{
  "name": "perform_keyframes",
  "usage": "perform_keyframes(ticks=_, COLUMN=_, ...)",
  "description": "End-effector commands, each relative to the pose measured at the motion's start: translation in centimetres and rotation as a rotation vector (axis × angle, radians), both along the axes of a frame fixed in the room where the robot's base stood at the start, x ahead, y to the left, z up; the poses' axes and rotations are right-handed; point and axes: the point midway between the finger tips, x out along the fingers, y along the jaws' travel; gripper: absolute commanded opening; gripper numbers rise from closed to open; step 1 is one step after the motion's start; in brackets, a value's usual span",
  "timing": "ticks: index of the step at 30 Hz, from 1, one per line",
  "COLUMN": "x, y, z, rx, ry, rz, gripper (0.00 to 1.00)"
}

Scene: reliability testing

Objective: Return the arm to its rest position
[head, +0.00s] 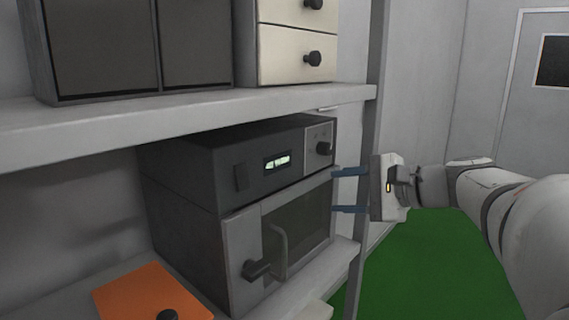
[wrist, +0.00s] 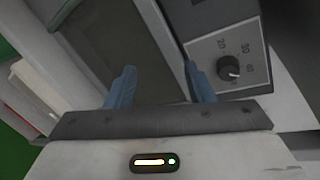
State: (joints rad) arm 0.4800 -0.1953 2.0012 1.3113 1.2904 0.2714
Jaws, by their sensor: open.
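My gripper (head: 349,191) is open and empty, its two blue fingers pointing left at the front right edge of a dark oven-like machine (head: 185,225). In the wrist view my gripper (wrist: 160,88) shows its fingers spread apart, with the machine's control panel and round knob (wrist: 228,68) just beyond the right finger. I cannot tell whether a finger touches the machine. The machine's door (head: 295,236) appears shut, and its handle is clear of my fingers. My arm (head: 480,185) reaches in from the right.
The machine stands on a grey shelf, below an upper shelf (head: 150,118) holding dark boxes (head: 105,45) and white drawers (head: 297,50). A shelf post (head: 373,110) rises close to my gripper. An orange item (head: 150,292) lies at lower left. Green floor (head: 425,265) is open at right.

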Motion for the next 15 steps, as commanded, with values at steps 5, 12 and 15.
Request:
perform_keyframes(ticks=5, x=-5.4, y=3.8, z=-4.4, rx=-0.392, ry=0.109, rz=0.182, gripper=0.48)
perform_keyframes(ticks=12, x=-13.0, y=3.4, z=-9.3, rx=-0.943, ry=0.121, rz=0.499, gripper=0.48)
perform_keyframes(ticks=15, x=-15.2, y=2.3, z=-10.2, rx=-1.138, ry=0.086, rz=0.63, gripper=0.48)
